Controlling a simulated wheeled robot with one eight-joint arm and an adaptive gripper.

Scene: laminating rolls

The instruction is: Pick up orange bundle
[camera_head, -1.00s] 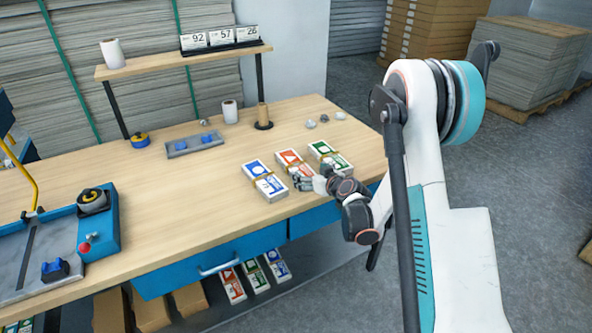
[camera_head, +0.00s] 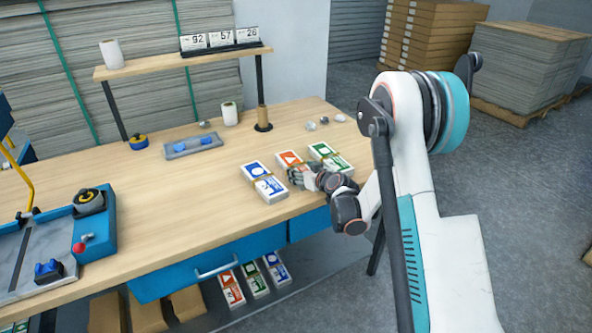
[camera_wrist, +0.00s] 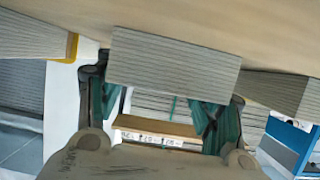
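The orange bundle (camera_head: 289,158) lies on the table between a blue bundle (camera_head: 264,180) and a green bundle (camera_head: 329,156). It is a flat white-and-orange pack with a triangle mark and a band. My gripper (camera_head: 297,176) is at its near end and hides part of it. In the wrist view, which looks upside down, the grey layered end of a bundle (camera_wrist: 172,65) fills the upper middle. The gripper's teal-padded fingers (camera_wrist: 160,108) stand spread apart, one towards each side of this end. Whether they touch it is unclear.
The neighbouring bundles stand close on both sides. A cardboard core on a stand (camera_head: 263,118), a white roll (camera_head: 230,113) and small grey pieces (camera_head: 324,121) are farther back. The blue machine (camera_head: 96,224) is at left. The table's middle left is clear.

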